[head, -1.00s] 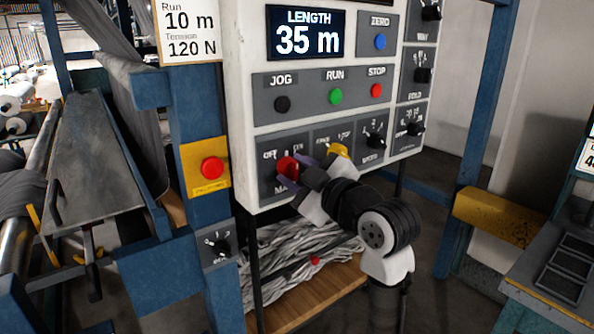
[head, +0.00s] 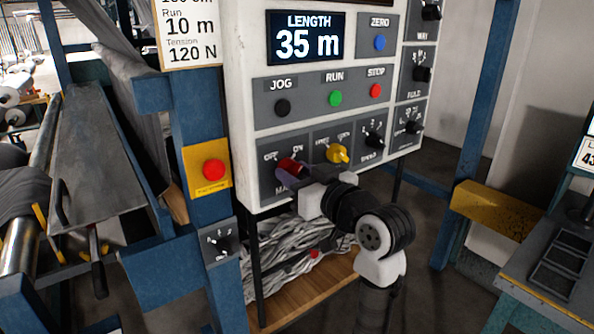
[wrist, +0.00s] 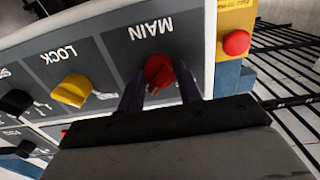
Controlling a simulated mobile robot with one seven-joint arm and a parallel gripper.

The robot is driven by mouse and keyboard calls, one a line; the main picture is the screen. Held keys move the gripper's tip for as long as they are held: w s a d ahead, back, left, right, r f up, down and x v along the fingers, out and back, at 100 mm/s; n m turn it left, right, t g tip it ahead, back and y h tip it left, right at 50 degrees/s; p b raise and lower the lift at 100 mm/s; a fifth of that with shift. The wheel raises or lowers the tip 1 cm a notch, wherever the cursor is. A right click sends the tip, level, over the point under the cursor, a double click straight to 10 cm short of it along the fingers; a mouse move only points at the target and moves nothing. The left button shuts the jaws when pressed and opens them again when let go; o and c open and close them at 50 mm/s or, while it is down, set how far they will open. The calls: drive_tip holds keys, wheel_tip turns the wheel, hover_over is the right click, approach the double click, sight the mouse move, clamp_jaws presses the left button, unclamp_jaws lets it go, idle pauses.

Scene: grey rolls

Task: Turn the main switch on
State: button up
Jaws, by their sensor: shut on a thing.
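The main switch is a red knob (head: 291,166) on a grey plate at the lower left of the white control panel, below OFF and ON marks. It also shows in the wrist view (wrist: 159,73), under the word MAIN, which is upside down there. My gripper (head: 289,172) is shut on this knob, with one dark purple finger on each side in the wrist view (wrist: 161,88). The fingers and wrist hide part of the knob and its plate, so its exact pointing is hard to read.
A yellow lock knob (head: 338,154) sits just right of the main switch, with a black speed knob (head: 374,140) beyond. JOG, RUN and STOP buttons are above. A red button on a yellow plate (head: 212,170) is on the blue post to the left.

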idle(0.5)
drive_tip(key=o, duration=1)
drive_tip(key=shift+s, duration=0.1)
drive_tip(key=b+v, duration=0.3)
drive_tip(key=v, duration=1)
drive_tip(key=shift+s+d, duration=0.25)
drive_tip(key=shift+s, duration=0.05)
